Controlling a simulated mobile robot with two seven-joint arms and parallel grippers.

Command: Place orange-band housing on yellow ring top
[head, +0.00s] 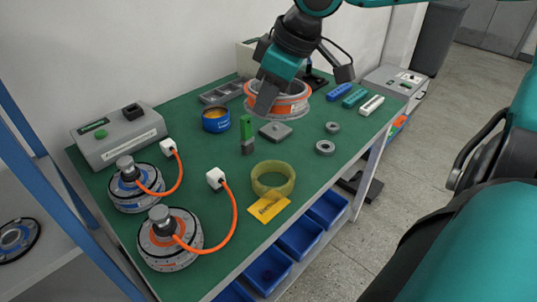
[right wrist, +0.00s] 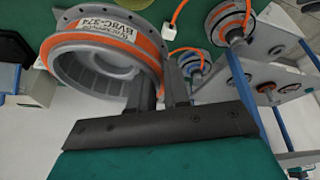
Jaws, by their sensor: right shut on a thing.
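The orange-band housing (head: 293,107) is a grey round part with an orange band, at the back of the green table. My right gripper (head: 262,105) is shut on its rim at the left side. My left gripper is not in view.
Two motors with orange cables (head: 170,256) (head: 122,204) stand at the front left. Two small grey rings (head: 325,147) sit right. Blue bins (head: 268,272) hang below the front edge.

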